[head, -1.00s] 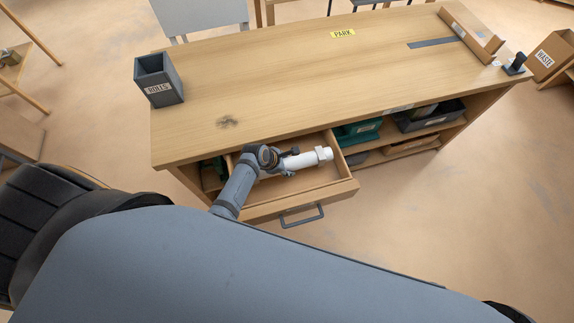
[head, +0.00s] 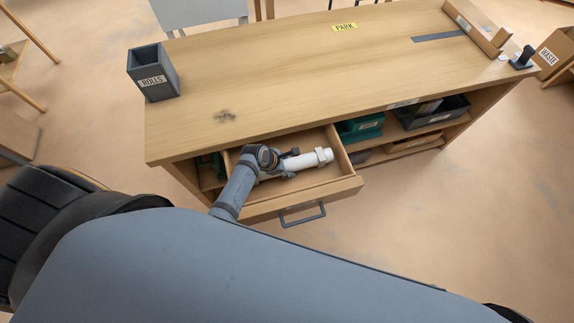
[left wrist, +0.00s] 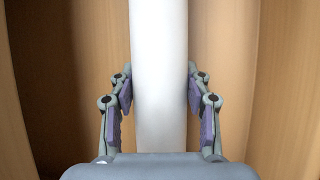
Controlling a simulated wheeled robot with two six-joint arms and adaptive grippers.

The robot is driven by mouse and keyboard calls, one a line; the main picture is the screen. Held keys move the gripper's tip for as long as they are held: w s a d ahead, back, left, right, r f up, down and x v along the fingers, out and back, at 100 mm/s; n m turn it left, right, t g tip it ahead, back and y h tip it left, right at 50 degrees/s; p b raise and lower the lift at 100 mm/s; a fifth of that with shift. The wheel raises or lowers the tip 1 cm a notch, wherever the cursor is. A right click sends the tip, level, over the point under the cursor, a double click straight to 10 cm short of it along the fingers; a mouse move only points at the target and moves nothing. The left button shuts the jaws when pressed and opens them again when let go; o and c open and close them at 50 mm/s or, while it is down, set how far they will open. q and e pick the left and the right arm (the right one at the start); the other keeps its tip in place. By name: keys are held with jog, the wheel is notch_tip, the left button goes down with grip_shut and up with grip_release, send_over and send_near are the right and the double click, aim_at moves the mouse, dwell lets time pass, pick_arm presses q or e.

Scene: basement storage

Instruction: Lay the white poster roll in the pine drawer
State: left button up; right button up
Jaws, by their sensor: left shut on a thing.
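The white poster roll (head: 303,161) is in the open pine drawer (head: 352,186), inside its walls in the head view. My left gripper (head: 288,164) is over the drawer, shut on the roll. In the left wrist view the roll (left wrist: 158,75) runs upright through the picture between the two fingers of my left gripper (left wrist: 160,95), with wooden surfaces of the drawer on both sides. I cannot tell whether the roll touches the drawer floor. My right gripper is not in view.
The bench top (head: 300,70) is above the drawer. A grey box marked ROLLS (head: 153,75) stands at its left end. A wooden tray (head: 475,30) and a dark stand (head: 522,60) are at the right end. Shelf bins (head: 435,115) sit right of the drawer.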

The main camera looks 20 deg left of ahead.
pick_arm(q)
jog(key=shift+s+f, duration=0.2)
jog(key=shift+f, duration=0.2)
jog(key=shift+s+f+b, duration=0.15)
jog(key=shift+f+b, duration=0.1)
jog(key=shift+b, duration=0.05)
jog(key=shift+f, duration=0.1)
grip_shut()
jog(key=shift+s+f, duration=0.15)
jog(key=o, duration=1)
grip_release()
jog(key=shift+f, duration=0.1)
jog(key=o, duration=0.5)
jog(key=shift+w+f, duration=0.1)
jog(key=shift+w, duration=0.2)
jog(key=o, duration=0.4)
jog(key=shift+r, duration=0.25)
